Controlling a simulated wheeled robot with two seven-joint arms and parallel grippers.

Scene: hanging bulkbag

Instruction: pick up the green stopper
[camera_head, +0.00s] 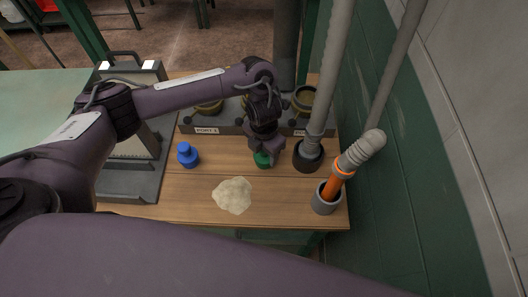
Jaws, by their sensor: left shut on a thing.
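The green stopper (262,160) is on the wooden table, or just above it, to the right of the blue stopper. My left gripper (266,152) points down over it and is shut on it; the fingers hide part of its top. I cannot tell whether the stopper touches the table. The blue stopper (187,155) stands upright on the table to the left. No right gripper shows; a purple arm link of mine fills the bottom of the view.
A pale powder heap (232,195) lies in front. Grey hoses end in a dark socket (308,153) and a grey cup (326,199) at right. A port rack (215,126) stands behind, a scale-like device (133,170) at left. A green wall bounds the right.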

